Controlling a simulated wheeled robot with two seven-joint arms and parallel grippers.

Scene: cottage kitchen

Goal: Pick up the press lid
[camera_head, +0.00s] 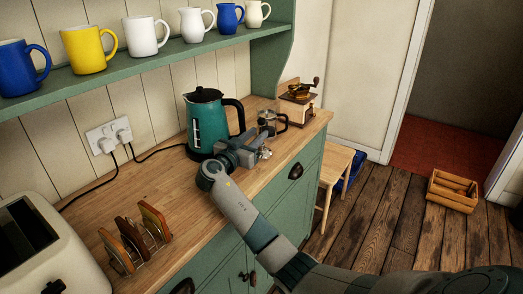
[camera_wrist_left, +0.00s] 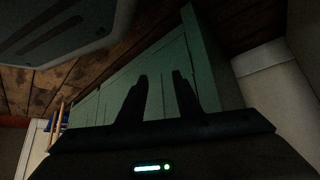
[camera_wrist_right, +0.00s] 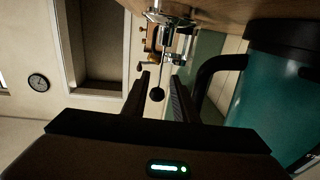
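The press lid (camera_wrist_right: 163,70) shows in the right wrist view as a silver disc with a thin rod and a black knob. The knob appears between the fingers of my right gripper (camera_wrist_right: 161,76), which is open. In the head view the lid (camera_head: 265,153) is small, on the counter just beyond the right gripper (camera_head: 253,150), partly hidden by it. Contact between fingers and lid cannot be made out. My left gripper (camera_wrist_left: 158,90) is open and empty in its wrist view, facing the green cabinet front; it is outside the head view.
A teal kettle (camera_head: 207,120) stands close beside the right gripper. The glass press jug (camera_head: 270,122) stands behind the lid, with a coffee grinder (camera_head: 299,93) further back. A toast rack (camera_head: 135,240) and toaster (camera_head: 45,250) are at the near left. The wooden counter (camera_head: 175,190) between is clear.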

